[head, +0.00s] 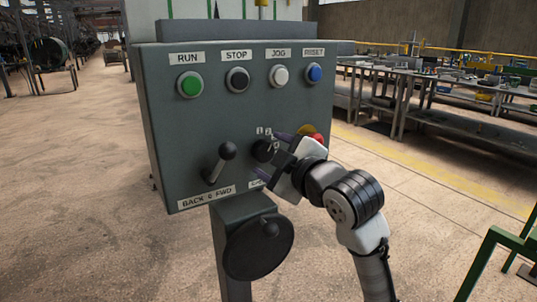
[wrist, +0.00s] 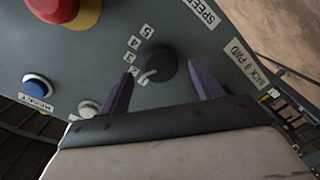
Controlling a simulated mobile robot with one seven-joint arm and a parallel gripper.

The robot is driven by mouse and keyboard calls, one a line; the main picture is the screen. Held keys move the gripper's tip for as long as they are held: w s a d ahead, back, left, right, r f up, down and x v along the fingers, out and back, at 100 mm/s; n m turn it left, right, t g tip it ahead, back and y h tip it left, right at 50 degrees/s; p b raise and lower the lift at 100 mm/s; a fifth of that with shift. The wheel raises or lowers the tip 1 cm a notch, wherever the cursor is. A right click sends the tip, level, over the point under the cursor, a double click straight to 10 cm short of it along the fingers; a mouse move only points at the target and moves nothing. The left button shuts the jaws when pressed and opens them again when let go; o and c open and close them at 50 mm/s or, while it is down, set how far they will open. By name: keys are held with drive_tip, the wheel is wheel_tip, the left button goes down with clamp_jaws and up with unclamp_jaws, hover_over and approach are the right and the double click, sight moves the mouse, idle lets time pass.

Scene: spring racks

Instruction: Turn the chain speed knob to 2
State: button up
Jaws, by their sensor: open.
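The chain speed knob (wrist: 161,64) is a round dark knob with a white pointer mark, on the grey-green control panel (head: 200,130). In the head view the knob (head: 263,150) is partly hidden by my gripper (head: 270,154).
RUN (head: 190,84), STOP (head: 237,79), JOG (head: 279,76) and RESET (head: 314,73) buttons line the panel's top. A back/fwd lever (head: 221,161) sits left of the knob. A red emergency button (wrist: 88,13) on yellow is close by. A handwheel (head: 258,247) is below.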

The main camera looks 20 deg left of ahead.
drive_tip(key=v, duration=1.2)
